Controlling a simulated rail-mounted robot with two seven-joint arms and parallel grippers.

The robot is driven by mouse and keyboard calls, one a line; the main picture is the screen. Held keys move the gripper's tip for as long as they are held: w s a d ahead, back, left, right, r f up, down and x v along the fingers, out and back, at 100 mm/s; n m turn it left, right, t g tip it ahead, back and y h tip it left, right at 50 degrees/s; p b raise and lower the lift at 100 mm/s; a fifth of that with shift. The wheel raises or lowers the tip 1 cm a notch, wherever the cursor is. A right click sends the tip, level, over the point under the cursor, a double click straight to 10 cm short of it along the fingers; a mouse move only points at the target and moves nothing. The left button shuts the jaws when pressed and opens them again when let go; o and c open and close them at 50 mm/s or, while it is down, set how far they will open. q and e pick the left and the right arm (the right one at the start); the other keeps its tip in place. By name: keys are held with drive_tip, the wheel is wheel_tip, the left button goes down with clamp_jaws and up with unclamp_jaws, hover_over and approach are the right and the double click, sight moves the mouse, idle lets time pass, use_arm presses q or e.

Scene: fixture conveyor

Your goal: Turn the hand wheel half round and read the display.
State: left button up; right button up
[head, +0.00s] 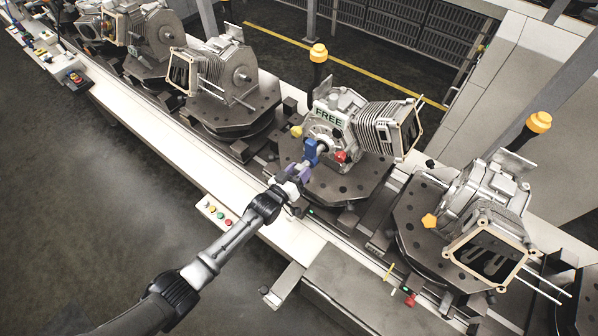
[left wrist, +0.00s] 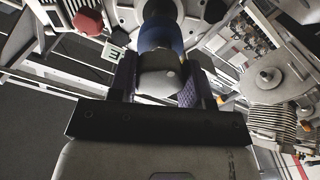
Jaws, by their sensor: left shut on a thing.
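My left gripper (head: 299,174) reaches the middle engine (head: 345,122) from the front. In the left wrist view its two fingers (left wrist: 163,80) are shut on a grey rounded handle end (left wrist: 160,72) with a blue part (left wrist: 160,32) behind it. The blue part (head: 312,151) meets the engine's round grey face, probably the hand wheel; I cannot tell its outline. A red knob (head: 340,156) and a yellow knob (head: 296,131) sit on either side. The display (head: 328,117) above reads "FREE"; in the left wrist view only part of its lettering shows. My right gripper is out of view.
The engine stands on a dark round fixture plate (head: 345,187) on the conveyor. Similar engines stand at left (head: 220,72) and right (head: 485,215). Orange-topped posts (head: 318,54) rise behind. A small button panel (head: 214,212) lies by my forearm. The floor at front left is clear.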

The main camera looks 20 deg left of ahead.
use_arm(q)
drive_tip(key=shift+n, duration=0.3)
idle(0.4)
drive_tip(key=o, duration=0.9)
drive_tip(key=shift+s, duration=0.15)
drive_tip(key=shift+s+a, duration=0.1)
drive_tip(key=shift+s, duration=0.2)
drive_tip(key=v, duration=1.3)
